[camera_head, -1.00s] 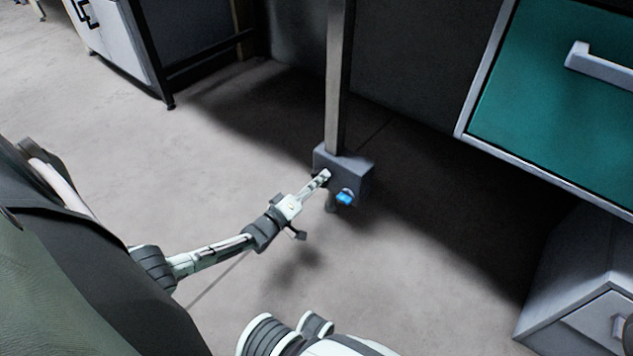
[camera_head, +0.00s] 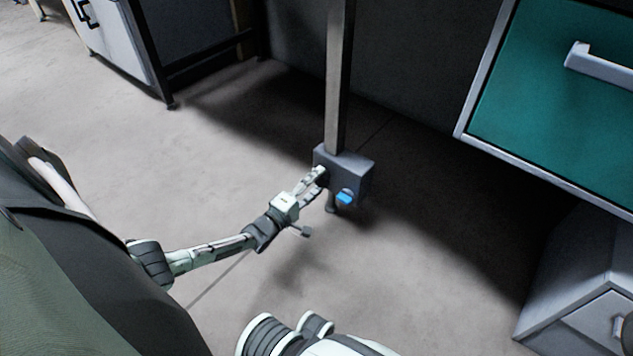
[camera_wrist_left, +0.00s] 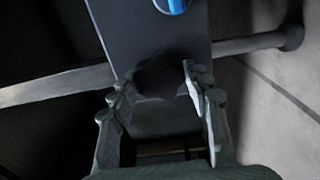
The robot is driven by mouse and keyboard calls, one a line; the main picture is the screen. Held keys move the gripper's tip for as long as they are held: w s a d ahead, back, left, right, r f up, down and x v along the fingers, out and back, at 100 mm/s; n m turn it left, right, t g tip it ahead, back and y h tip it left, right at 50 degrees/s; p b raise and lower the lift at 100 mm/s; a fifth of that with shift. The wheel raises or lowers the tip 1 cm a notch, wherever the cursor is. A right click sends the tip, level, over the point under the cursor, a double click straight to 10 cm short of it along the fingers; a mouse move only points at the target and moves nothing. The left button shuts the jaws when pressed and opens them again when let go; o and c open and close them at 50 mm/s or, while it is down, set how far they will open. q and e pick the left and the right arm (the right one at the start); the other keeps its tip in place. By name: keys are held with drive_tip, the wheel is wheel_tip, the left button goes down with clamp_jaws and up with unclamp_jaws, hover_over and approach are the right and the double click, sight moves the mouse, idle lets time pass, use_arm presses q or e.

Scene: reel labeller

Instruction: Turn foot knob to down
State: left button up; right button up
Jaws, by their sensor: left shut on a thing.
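The grey box (camera_head: 343,172) sits low on a metal post, a little above the floor. My left gripper (camera_head: 318,175) is at the left part of that face. In the left wrist view a dark round knob (camera_wrist_left: 160,77) sits between my left fingers, which are shut on it. The fingers cover this knob in the head view. Its pointing direction cannot be made out. My right gripper is not in view.
The post (camera_head: 339,75) rises above the box. A teal drawer front (camera_head: 550,85) with a pale handle is at upper right, and a grey cabinet (camera_head: 585,285) stands at lower right. The floor (camera_head: 400,270) in front of the box is clear.

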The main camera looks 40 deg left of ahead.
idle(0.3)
use_arm(q)
drive_tip(key=o, duration=1.2)
drive_tip(key=shift+c, duration=0.2)
drive_tip(key=s+a, duration=0.1)
drive_tip(key=s, duration=1.1)
